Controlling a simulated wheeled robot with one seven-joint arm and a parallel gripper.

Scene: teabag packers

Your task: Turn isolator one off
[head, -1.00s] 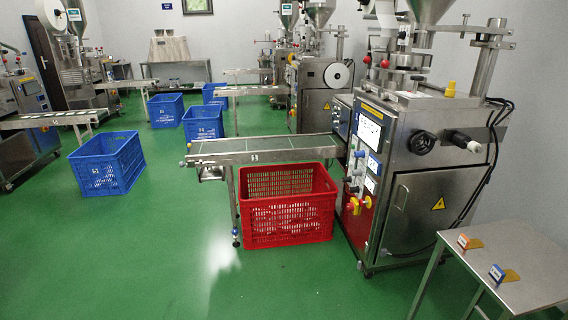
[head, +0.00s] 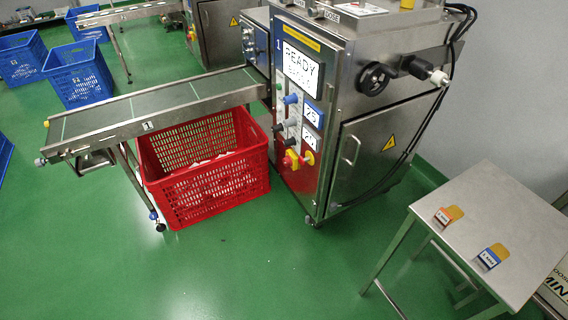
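Packing machine one (head: 336,110), marked with a "1", stands in the middle of the head view. Its screen (head: 300,70) reads "READY" with a smaller line below. Low on its front panel is a red-and-yellow switch (head: 291,161), which looks like the isolator; its exact handle position is too small to tell. Blue and dark knobs (head: 291,99) and two small displays (head: 313,114) are above. My gripper is not in view.
A conveyor (head: 160,105) runs left from the machine, with a red crate (head: 205,203) below it. Blue crates (head: 78,75) are at left. Green floor in front is clear.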

